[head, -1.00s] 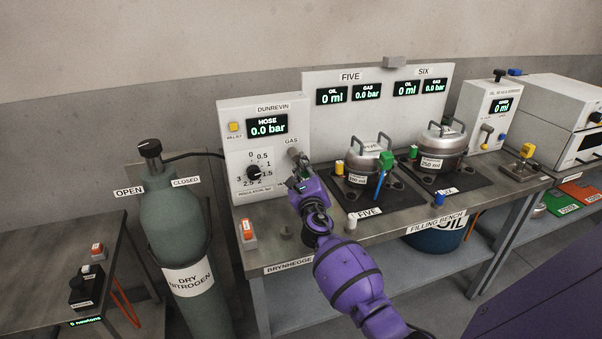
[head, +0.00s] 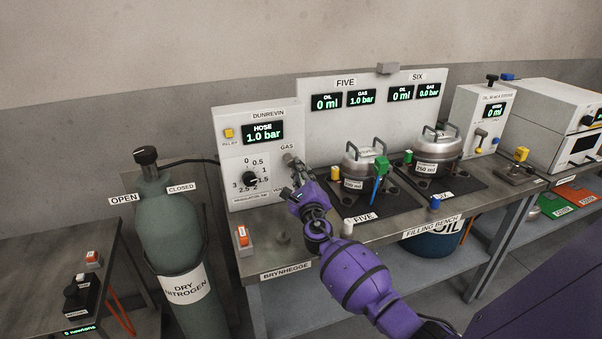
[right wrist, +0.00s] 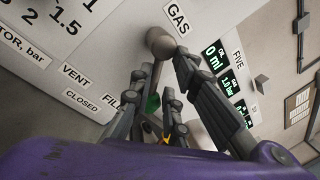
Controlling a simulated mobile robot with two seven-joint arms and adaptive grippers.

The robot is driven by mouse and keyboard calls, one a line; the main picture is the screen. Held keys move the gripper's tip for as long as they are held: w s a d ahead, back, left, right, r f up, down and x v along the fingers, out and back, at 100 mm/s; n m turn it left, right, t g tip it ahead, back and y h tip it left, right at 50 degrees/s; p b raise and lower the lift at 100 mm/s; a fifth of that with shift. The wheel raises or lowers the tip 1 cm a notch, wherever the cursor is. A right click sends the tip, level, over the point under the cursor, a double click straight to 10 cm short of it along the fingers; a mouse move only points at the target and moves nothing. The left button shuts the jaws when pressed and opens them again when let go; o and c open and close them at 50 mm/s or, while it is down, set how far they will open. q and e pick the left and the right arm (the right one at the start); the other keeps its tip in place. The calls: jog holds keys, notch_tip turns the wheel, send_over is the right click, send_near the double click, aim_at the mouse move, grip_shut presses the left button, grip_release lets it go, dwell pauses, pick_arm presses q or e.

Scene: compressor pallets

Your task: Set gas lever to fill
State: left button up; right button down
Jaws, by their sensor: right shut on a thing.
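The gas lever (head: 289,158) is on the front of the white Dunrevin panel (head: 225,115), under the GAS label. Its round grey hub (right wrist: 160,42) shows in the right wrist view; the handle is mostly hidden by my fingers. My right gripper (head: 299,174) is shut on the gas lever, low and to the right of its hub. In the right wrist view my right gripper (right wrist: 165,85) has its fingers beside the FILL label (right wrist: 110,101), with VENT and CLOSED farther left. The hose display (head: 263,133) reads 1.0 bar. My left gripper is out of view.
The regulator knob (head: 250,178) sits left of the lever. FIVE's gas display (head: 361,97) reads 1.0 bar. The green nitrogen cylinder (head: 168,230) stands left of the bench.

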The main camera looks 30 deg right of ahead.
jog(key=c, duration=1.7)
grip_release()
jog(key=shift+w+a+f+y, duration=0.1)
jog(key=shift+a+f+y, duration=0.2)
jog(key=shift+a+f, duration=0.4)
jog(key=shift+d, duration=0.15)
jog(key=shift+d+r, duration=0.2)
jog(key=shift+r, duration=0.2)
jog(key=v, duration=1.2)
jog(key=shift+f, duration=0.1)
jog(key=shift+a+f, duration=0.1)
